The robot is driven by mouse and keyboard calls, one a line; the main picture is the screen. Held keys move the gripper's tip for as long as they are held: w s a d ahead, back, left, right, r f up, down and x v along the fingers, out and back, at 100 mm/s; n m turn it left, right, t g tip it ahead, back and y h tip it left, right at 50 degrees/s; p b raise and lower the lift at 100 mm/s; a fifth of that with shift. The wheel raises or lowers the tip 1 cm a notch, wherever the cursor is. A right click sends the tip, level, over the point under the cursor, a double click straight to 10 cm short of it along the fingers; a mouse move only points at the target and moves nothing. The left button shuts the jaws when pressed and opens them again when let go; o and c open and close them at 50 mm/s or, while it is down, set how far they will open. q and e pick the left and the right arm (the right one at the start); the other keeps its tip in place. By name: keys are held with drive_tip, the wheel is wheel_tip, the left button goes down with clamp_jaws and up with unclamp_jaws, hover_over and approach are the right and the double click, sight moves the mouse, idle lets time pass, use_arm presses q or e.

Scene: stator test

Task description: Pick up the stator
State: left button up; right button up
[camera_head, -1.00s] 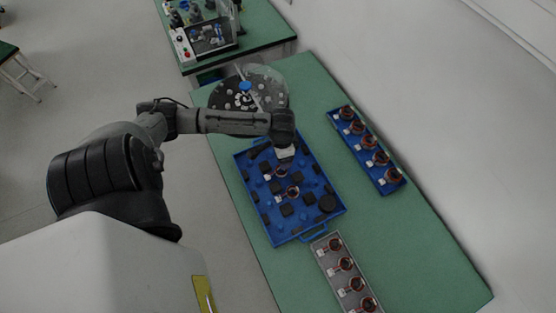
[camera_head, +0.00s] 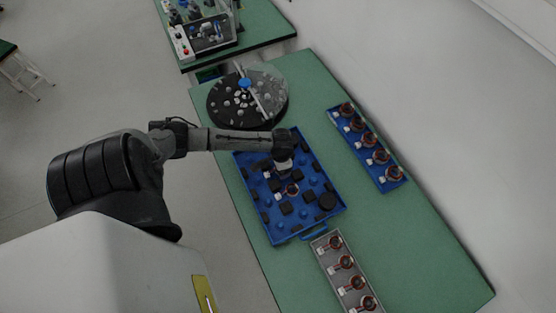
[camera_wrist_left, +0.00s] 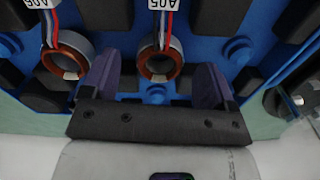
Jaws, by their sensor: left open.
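The blue tray (camera_head: 318,222) on the green table holds two stators among black blocks. One stator (camera_head: 291,190) shows just below my left gripper (camera_head: 283,171) in the head view; the other is mostly hidden there. In the left wrist view, one copper-ringed stator (camera_wrist_left: 160,63) appears between my open fingers, with a red, white and blue cable and an A05 tag. The second stator (camera_wrist_left: 68,57) is left of the left finger. My left gripper holds nothing; I cannot tell its exact height over the stator. My right gripper is not in view.
A blue rack (camera_head: 390,187) with several stators lies to the right. A grey rack (camera_head: 321,246) with several more lies below the tray. A round black fixture (camera_head: 222,108) stands behind. Black blocks and blue pegs crowd the tray. The green table (camera_head: 430,240) is clear at right.

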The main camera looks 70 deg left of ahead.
use_arm(q)
drive_tip(key=shift+f, duration=1)
drive_tip(key=shift+c, duration=0.2)
drive_tip(key=c, duration=1)
drive_tip(key=shift+r, duration=0.1)
